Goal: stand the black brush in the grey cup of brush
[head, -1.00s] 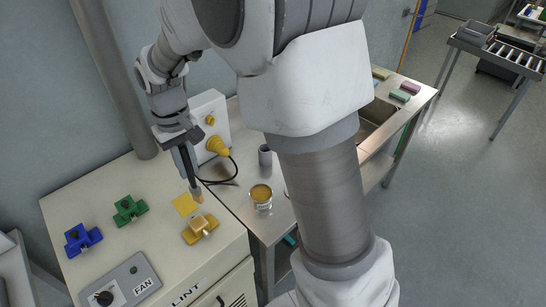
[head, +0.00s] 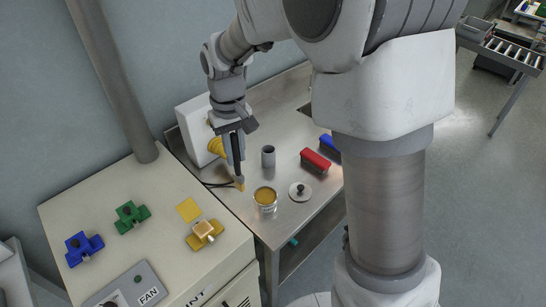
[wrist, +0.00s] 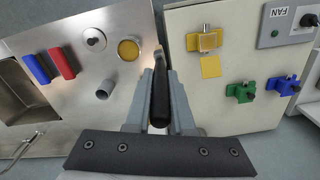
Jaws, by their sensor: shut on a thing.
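My gripper (head: 234,150) is shut on the black brush (head: 238,168), whose pale yellowish tip points down. In the wrist view the brush (wrist: 159,102) lies between the two grey fingers of my gripper (wrist: 160,88). The grey cup (head: 268,156) stands upright on the steel counter, a little right of the brush in the head view. In the wrist view the cup (wrist: 104,90) is left of the fingers. The brush is outside the cup and apart from it. Whether the brush tip touches the counter I cannot tell.
An open tin of yellow stuff (head: 265,200) stands in front of the cup, with its round lid (head: 300,191) to the right. A white machine with a yellow knob (head: 216,146) stands behind left. The cream cabinet (head: 160,190) is at left.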

